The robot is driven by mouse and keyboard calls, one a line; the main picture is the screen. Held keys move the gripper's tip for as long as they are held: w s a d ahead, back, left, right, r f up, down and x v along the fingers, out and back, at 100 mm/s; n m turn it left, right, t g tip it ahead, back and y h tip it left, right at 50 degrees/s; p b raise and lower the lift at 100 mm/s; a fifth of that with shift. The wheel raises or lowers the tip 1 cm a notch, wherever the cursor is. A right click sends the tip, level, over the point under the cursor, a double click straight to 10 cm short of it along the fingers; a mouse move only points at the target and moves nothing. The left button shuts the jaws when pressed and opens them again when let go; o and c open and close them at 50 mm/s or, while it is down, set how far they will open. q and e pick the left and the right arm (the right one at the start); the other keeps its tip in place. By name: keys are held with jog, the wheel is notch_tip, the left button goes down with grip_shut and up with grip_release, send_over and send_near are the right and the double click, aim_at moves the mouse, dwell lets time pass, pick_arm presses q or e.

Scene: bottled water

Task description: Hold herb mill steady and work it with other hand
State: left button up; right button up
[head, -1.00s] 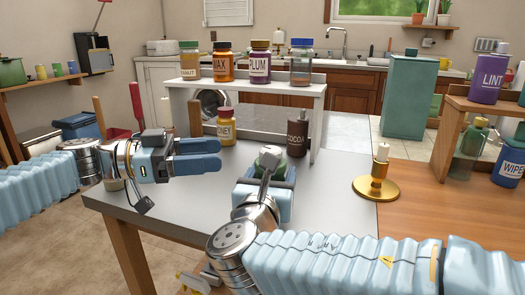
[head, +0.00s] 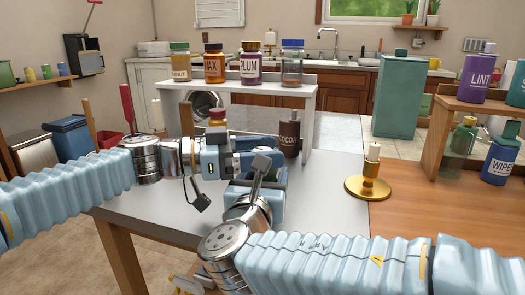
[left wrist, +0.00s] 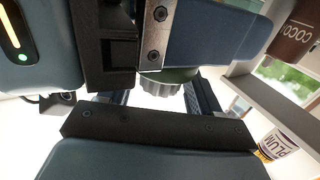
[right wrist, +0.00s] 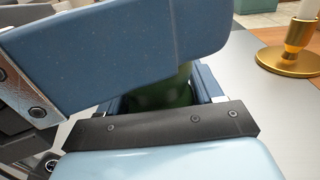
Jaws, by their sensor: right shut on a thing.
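The green herb mill (right wrist: 165,95) stands between the fingers of my right gripper (head: 265,186), which is shut on its body over the grey table. My left gripper (head: 264,150) is at the mill's top, its fingers pointing right and hiding most of the mill in the head view. In the left wrist view, the mill's ribbed grey top with a green part (left wrist: 162,86) shows between the two left fingers. These fingers are apart, with a visible gap, and do not look closed on it.
A brown cocoa bottle (head: 289,134) stands just behind the grippers. A shelf (head: 308,96) with several jars stands behind. A brass candlestick (head: 369,187) is to the right. The table's front left (head: 160,215) is clear.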

pick_arm(q)
jog(key=c, duration=0.9)
jog(key=shift+m+g, duration=0.3)
jog(key=shift+g, duration=0.2)
jog(key=m+g, duration=0.2)
jog(key=g, duration=0.1)
jog(key=m+g, duration=0.2)
jog(key=g, duration=0.2)
jog(key=shift+w+m, duration=0.1)
jog(key=shift+m, duration=0.2)
jog(key=m+g+y, duration=0.2)
jog(key=g, duration=0.1)
jog(key=m+g+y, duration=0.2)
jog(key=m+g, duration=0.1)
jog(key=g, duration=0.1)
jog(key=shift+r, duration=0.1)
jog(key=shift+m+g+y, duration=0.3)
jog(key=shift+g+y, duration=0.1)
jog(key=o, duration=1)
jog(key=shift+c, duration=0.2)
